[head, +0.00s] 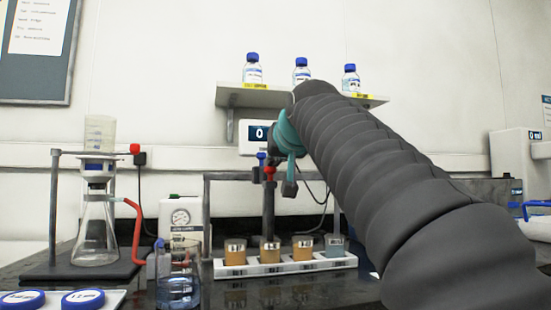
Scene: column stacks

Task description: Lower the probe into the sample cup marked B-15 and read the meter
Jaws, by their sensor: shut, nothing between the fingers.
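A white rack (285,267) on the dark bench holds several sample cups in a row. The left cup (235,257), second cup (270,256) and third cup (303,252) hold amber liquid; the right cup (335,250) looks grey-blue. Their labels are too small to read, so I cannot tell which is B-15. A dark upright rod, seemingly the probe (268,212), has a red part on top and stands above or behind the second cup. The meter (257,133) shows 0, partly hidden by my arm. My gripper (289,188) is small, shut and empty, just right of the rod.
A frame (207,222) stands behind the rack. A shelf (270,97) with blue-capped bottles is above. My arm covers the right side.

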